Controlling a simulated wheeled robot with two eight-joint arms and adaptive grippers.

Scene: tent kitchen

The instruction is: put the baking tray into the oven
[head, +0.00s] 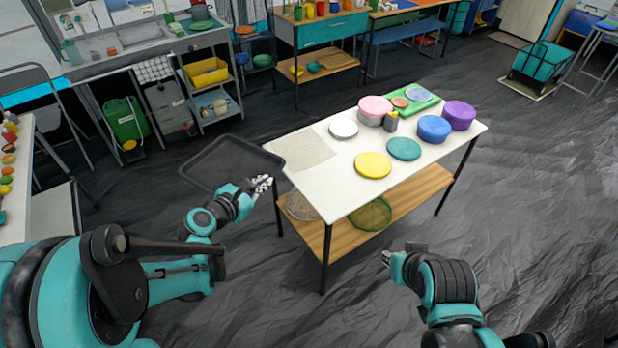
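The baking tray (222,163) is a dark, shallow, rectangular tray. It is held out in the air left of the white table, with its right corner close to the table's left edge. My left gripper (264,184) is at the tray's near right side and appears shut on its rim; the exact contact is small in view. My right gripper (388,258) is low in front of the table, apart from any object, and its fingers are too small to read. I cannot make out an oven for certain in this view.
The white table (300,133) carries coloured tins and lids, with a wooden lower shelf (340,238). A sink counter (150,50) and a shelf with a yellow bin (206,72) stand at the back left.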

